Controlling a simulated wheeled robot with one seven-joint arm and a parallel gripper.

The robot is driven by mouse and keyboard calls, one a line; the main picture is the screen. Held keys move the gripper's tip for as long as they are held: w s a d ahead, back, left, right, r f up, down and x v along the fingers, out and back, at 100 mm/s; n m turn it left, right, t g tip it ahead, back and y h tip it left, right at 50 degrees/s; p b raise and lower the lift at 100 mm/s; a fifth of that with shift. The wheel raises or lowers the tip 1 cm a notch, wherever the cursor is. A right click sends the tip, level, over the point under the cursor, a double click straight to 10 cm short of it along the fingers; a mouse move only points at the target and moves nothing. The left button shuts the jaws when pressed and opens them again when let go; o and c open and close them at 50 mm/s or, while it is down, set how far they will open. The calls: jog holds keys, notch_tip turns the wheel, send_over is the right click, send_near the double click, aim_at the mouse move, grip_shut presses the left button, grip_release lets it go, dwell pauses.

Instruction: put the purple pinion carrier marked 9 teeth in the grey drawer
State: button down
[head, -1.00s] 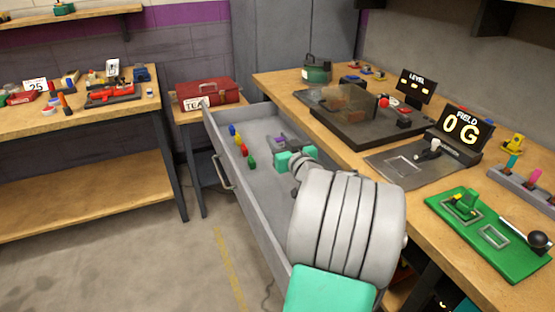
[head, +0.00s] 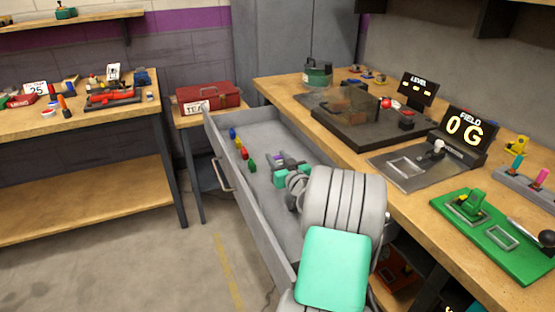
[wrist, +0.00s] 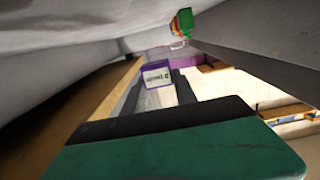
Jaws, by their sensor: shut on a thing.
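The purple pinion carrier (head: 279,157) is between the fingers of my gripper (head: 285,162), inside the open grey drawer (head: 272,126). In the wrist view the carrier (wrist: 157,66) has a purple top and a white label, its text too small to read surely. My gripper (wrist: 157,88) is shut on it. The carrier is over the drawer floor, within the drawer walls. I cannot tell whether it touches the floor. My wrist and forearm hide the near right part of the drawer.
Small blue, yellow, red and green pieces (head: 243,152) stand in a row along the drawer's left side. The workbench (head: 290,90) edge runs along the drawer's right. A red toolbox (head: 209,97) stands beyond the drawer's far left corner. The drawer's far floor is clear.

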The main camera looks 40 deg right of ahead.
jog(key=shift+s+f+b, duration=0.1)
jog(key=shift+f+b, duration=0.35)
jog(key=shift+b, duration=0.1)
jog(key=c, duration=1.4)
grip_release()
jog(key=o, duration=0.4)
jog(key=shift+a+f, duration=0.1)
jog(key=shift+f, duration=0.25)
jog(key=shift+r, duration=0.1)
jog(key=r+p, duration=0.1)
jog(key=p, duration=0.1)
jog(key=shift+r+p, duration=0.2)
jog(key=shift+p, duration=0.1)
jog(key=v, duration=0.7)
jog(key=shift+s+r+b, duration=0.1)
jog(key=shift+s+b, duration=0.1)
jog(key=shift+b, duration=0.1)
